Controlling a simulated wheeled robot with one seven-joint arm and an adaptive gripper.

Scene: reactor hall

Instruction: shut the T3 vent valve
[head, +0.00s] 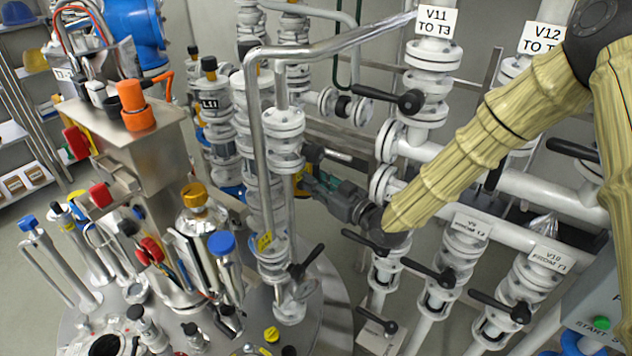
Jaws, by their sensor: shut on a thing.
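My gripper (308,180) reaches in from the right, behind and beside a vertical steel pipe and a white flanged column. Its fingers are closed on a small part there, most likely a valve handle. No readable label names the T3 vent valve, so I cannot confirm which valve this is. A partly hidden tag starting with T3 (63,75) is at the upper left.
Black-levered valves labelled V9 (472,225) and V10 (548,257) stand at lower right. The V11 sign (436,21) is above. Pipes crowd my arm.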

